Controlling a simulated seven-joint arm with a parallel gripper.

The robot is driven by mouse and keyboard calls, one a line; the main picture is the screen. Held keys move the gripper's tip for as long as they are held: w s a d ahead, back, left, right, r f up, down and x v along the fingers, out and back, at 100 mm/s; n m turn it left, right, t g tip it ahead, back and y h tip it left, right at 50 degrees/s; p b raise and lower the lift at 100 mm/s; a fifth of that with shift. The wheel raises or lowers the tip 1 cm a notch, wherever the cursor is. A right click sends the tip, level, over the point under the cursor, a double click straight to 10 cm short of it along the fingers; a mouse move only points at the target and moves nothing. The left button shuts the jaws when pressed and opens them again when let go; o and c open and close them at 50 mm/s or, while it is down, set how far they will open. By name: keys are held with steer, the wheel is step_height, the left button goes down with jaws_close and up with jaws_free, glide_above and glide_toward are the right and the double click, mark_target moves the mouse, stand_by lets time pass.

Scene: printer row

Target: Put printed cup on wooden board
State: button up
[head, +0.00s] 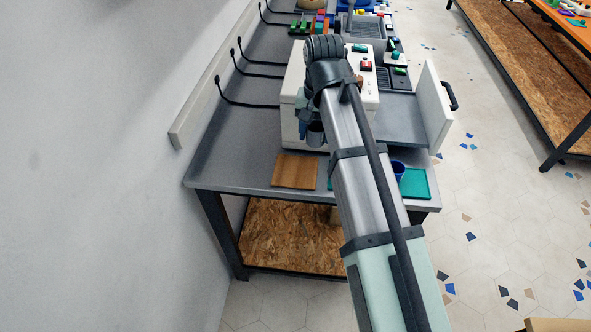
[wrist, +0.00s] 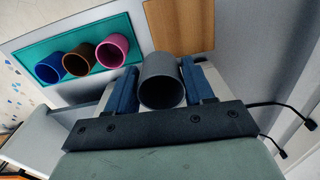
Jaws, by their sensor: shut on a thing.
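The printed cup, a grey open-topped cylinder (wrist: 161,82), is between the blue fingers of my gripper (wrist: 160,72), which are shut on it. In the head view the cup (head: 315,134) hangs in front of the white printer, with my gripper (head: 309,127) partly hidden by my arm. The wooden board (head: 295,171) lies flat on the grey table, nearer the front edge than the cup, and is bare where visible. In the wrist view the board (wrist: 180,25) is beyond the cup, apart from it.
A teal mat (head: 416,184) lies right of the board. In the wrist view it bears a blue cup (wrist: 49,68), a brown cup (wrist: 77,60) and a pink cup (wrist: 112,50). The white printer (head: 291,100) has an open door (head: 432,108). The table left of the board is clear.

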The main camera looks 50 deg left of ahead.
steer(key=s+a, duration=0.3)
steer(key=s, duration=0.1)
glide_toward(295, 172)
steer(key=shift+n, duration=0.3)
steer(key=shift+a+f, duration=0.1)
steer(key=shift+f, duration=2.6)
steer(key=shift+s+f, duration=0.1)
steer(key=shift+f, duration=0.05)
steer(key=o, duration=1)
step_height(295, 172, up, 12)
steer(key=shift+r, duration=0.2)
